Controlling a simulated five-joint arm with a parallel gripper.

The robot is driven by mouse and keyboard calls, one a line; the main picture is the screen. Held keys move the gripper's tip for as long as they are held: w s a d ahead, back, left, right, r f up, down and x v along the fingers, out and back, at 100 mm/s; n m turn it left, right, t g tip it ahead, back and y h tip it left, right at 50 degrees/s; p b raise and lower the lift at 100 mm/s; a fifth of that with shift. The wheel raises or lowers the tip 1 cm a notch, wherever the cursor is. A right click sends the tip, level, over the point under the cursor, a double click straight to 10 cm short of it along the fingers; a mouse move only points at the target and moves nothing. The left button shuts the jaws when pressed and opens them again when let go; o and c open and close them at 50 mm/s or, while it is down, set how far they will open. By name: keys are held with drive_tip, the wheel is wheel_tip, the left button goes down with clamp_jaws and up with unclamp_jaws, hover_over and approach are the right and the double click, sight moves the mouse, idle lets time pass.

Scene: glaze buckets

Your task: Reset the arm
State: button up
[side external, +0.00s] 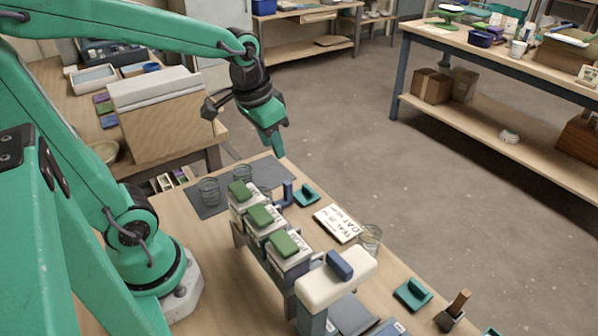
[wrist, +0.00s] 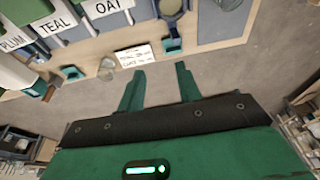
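My gripper (side external: 277,150) hangs in the air above the far edge of the workbench (side external: 190,235), fingers pointing down. In the wrist view my gripper (wrist: 160,68) shows two green fingers standing apart with nothing between them. A row of white buckets with green blocks on top stands on the bench: the near one (side external: 290,262), the middle one (side external: 265,230) and the far one (side external: 240,203). In the wrist view their labels read PLUM (wrist: 15,43), TEAL (wrist: 57,24) and OAT (wrist: 105,8). My gripper touches none of them.
A written card (side external: 338,223) lies on the bench beside a glass jar (side external: 370,238). A grey mat (side external: 225,178) holds more glass jars. Teal holders (side external: 412,293) sit near the bench edge. A white-topped stand (side external: 335,280) is at the near end. Open floor (side external: 400,180) lies beyond.

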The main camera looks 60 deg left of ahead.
drive_tip(key=s+d+r+t, duration=0.2)
drive_tip(key=s+r, duration=0.1)
drive_tip(key=s, duration=0.3)
drive_tip(key=shift+s+d+r+t, duration=0.25)
drive_tip(key=shift+s+r+t, duration=0.05)
drive_tip(key=shift+s, duration=0.1)
idle(0.9)
